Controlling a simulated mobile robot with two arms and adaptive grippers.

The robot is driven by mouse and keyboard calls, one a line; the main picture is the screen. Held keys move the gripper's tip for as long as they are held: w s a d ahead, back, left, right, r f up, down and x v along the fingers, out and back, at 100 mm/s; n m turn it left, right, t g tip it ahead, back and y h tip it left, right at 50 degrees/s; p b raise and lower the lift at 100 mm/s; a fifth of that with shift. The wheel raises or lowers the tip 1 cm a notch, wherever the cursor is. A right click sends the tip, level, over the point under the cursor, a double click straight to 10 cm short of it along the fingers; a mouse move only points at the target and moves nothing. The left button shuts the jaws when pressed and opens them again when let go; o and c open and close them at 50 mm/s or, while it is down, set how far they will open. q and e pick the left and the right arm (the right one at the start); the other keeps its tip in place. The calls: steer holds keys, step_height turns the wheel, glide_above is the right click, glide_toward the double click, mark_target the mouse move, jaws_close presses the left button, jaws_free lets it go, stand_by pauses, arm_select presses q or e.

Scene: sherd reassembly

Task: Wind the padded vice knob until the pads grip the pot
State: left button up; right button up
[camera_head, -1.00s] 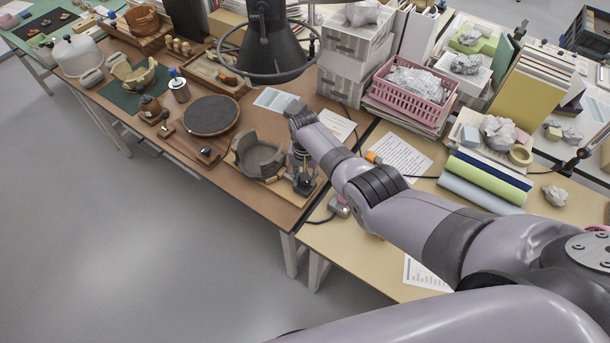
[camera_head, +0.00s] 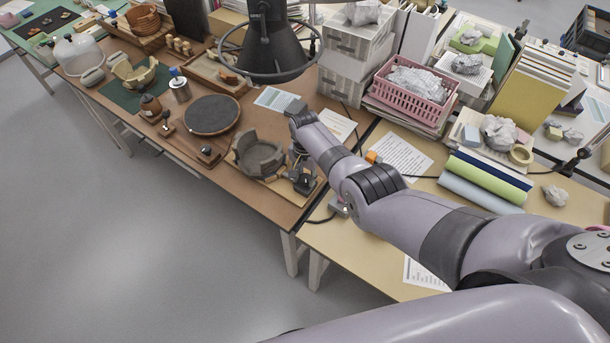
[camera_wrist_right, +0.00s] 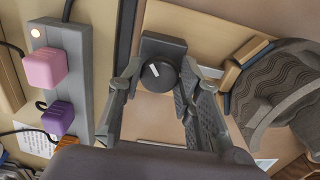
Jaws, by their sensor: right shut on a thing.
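The grey pot (camera_head: 258,155), with a broken, jagged rim, sits on a wooden board near the front edge of the brown table. The dark vice (camera_head: 303,182) stands on the board just right of it. In the wrist view the vice's round black knob (camera_wrist_right: 158,76) with a white mark is between the fingers of my right gripper (camera_wrist_right: 160,78), which is shut on it. Tan jaw blocks (camera_wrist_right: 240,62) with dark faces stand beside the pot's ridged wall (camera_wrist_right: 285,88); I cannot tell whether they touch it. My left gripper is not in view.
A grey power strip (camera_wrist_right: 62,80) with coloured plugs lies left of the vice in the wrist view. A round dark turntable (camera_head: 211,115) stands left of the pot. A lamp (camera_head: 270,50) hangs behind. A pink basket (camera_head: 415,90) stands at the back right.

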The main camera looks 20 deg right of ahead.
mark_target(305, 178)
steer(key=o, duration=1.1)
steer(key=shift+o, duration=0.2)
step_height(305, 178, up, 12)
stand_by(0.5)
